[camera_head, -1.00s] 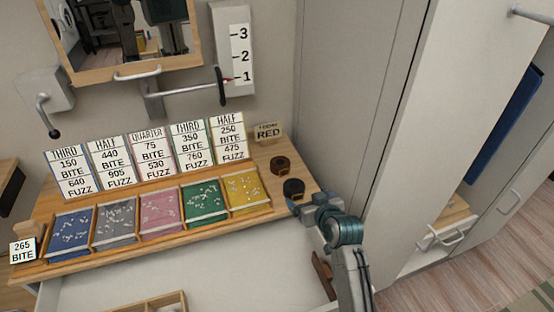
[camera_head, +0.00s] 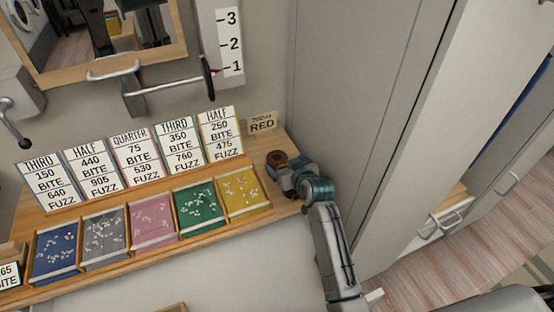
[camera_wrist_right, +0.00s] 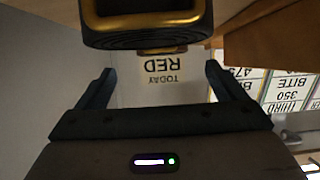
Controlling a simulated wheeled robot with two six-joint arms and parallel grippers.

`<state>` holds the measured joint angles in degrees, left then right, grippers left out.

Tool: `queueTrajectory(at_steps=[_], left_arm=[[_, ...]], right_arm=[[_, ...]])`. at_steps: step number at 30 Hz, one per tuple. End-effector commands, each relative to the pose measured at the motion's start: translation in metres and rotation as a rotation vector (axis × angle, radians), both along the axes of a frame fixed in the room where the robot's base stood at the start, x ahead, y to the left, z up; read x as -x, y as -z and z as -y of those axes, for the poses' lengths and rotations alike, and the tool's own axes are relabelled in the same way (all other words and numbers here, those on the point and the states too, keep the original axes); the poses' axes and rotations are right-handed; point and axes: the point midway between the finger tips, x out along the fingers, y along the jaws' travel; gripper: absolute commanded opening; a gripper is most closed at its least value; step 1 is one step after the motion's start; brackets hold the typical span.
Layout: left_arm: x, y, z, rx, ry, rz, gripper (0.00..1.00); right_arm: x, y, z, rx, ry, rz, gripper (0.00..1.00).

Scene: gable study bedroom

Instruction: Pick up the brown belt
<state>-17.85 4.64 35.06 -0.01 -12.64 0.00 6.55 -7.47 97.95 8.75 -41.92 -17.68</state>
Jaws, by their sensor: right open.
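The brown belt (camera_head: 276,159) is a small roll on the wooden shelf, below the "RED" sign. My right gripper (camera_head: 283,176) is just in front of it, with open jaws and nothing visibly held. A black rolled belt that stood in front of the brown one is now mostly or fully hidden by this gripper in the head view. In the right wrist view, a dark roll with a gold buckle (camera_wrist_right: 150,25) is close at the top, beyond the open fingers; its colour looks near black, and I cannot tell surely which belt it is. My left gripper is not in view.
A "RED" sign (camera_head: 262,123) stands behind the belts. To the left are price cards (camera_head: 221,134) and colored bins, including a yellow one (camera_head: 242,190). A grey cabinet wall (camera_head: 345,100) rises close on the right. A crank handle (camera_head: 208,78) is above.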

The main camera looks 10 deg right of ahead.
Motion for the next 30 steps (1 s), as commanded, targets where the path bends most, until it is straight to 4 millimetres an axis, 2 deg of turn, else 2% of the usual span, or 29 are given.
queueTrajectory(at_steps=[10,15,23,24,30], left_arm=[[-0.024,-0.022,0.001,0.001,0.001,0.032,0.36],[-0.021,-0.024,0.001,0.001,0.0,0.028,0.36],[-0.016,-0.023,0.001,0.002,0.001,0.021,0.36],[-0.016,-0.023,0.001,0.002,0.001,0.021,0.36],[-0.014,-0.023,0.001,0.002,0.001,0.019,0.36]], right_arm=[[-0.032,0.013,-0.01,0.001,-0.001,-0.002,0.91],[-0.044,0.021,-0.012,0.0,0.0,0.0,0.91],[-0.046,0.022,-0.012,0.0,0.001,0.0,0.91],[-0.046,0.022,-0.012,0.0,0.001,0.0,0.89],[-0.046,0.022,-0.012,0.0,0.001,0.0,0.49]])
